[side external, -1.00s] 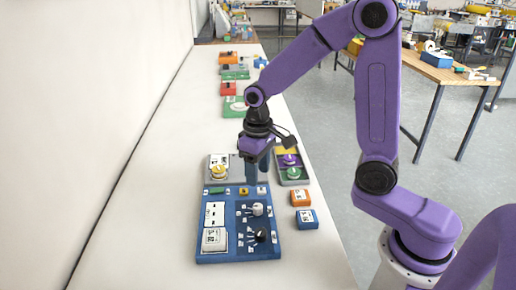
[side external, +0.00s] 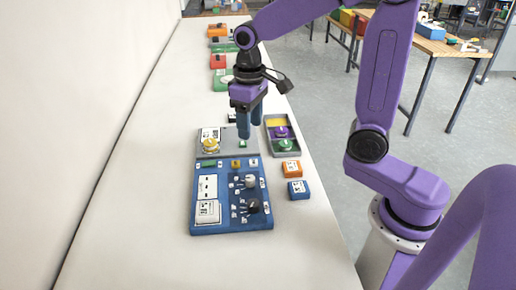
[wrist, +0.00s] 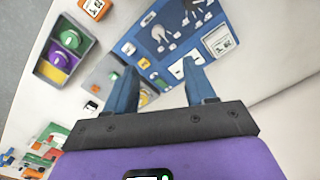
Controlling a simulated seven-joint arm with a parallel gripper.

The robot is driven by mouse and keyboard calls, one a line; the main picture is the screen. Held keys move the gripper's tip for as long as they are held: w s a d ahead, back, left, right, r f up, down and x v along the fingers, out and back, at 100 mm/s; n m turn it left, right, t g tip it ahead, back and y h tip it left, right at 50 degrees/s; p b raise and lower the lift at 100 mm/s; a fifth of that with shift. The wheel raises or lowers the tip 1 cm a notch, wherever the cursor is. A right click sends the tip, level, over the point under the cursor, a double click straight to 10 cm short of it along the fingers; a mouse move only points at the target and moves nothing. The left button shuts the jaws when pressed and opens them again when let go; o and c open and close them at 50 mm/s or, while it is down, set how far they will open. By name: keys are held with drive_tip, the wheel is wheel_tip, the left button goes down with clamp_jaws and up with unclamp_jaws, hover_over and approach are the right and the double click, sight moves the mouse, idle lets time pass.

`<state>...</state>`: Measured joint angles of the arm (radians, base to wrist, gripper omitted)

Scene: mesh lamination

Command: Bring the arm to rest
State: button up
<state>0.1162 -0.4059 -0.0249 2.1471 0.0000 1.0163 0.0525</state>
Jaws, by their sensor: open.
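My gripper (side external: 250,124) hangs pointing down above the grey board (side external: 221,147) in the side view. Its two blue fingers are apart with nothing visible between them. In the wrist view the open fingers of my gripper (wrist: 163,85) spread over the boards, with a gap between them. The fingertips look above the board surface in the side view; the exact height cannot be told.
A blue panel (side external: 218,222) with knobs lies in front of the grey board. A tray (side external: 296,148) with purple and green pieces, an orange block (side external: 291,169) and a blue block (side external: 298,189) lie to the right. Several coloured items stand farther back. The table's front is clear.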

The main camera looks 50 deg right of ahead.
drive_tip(key=s+f+n, duration=0.2)
drive_tip(key=s+n, duration=0.7)
drive_tip(key=s, duration=1.3)
drive_tip(key=shift+d+f+n, duration=0.15)
drive_tip(key=shift+d+n, duration=0.15)
drive_tip(key=shift+n, duration=0.1)
idle(0.6)
